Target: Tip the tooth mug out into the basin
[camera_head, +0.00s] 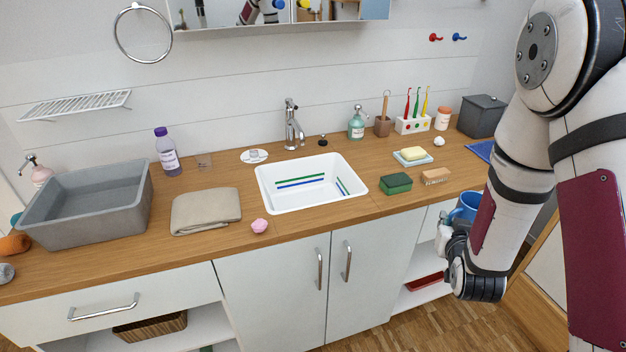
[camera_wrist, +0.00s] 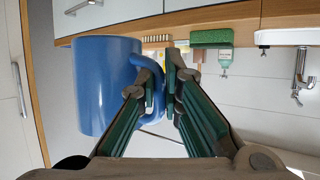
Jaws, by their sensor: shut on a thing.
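The blue tooth mug (camera_head: 467,207) is in front of the counter's right part, partly hidden by my arm in the head view. In the wrist view the mug (camera_wrist: 98,85) fills the left side, its handle between my fingers. My gripper (camera_wrist: 160,72) is shut on the handle; in the head view my gripper (camera_head: 449,230) is partly covered by my forearm. The mug's inside is not visible. The white basin (camera_head: 312,200) is set in the counter, well left of the mug. Green and blue stripes show inside it; I cannot tell whether they are markings.
A green sponge (camera_head: 397,184), a wooden brush (camera_head: 436,177) and a soap dish (camera_head: 413,161) lie between basin and mug. The tap (camera_head: 291,128) stands behind the basin. A pink item (camera_head: 260,226) and a folded towel (camera_head: 206,211) lie left. The basin's front rim is clear.

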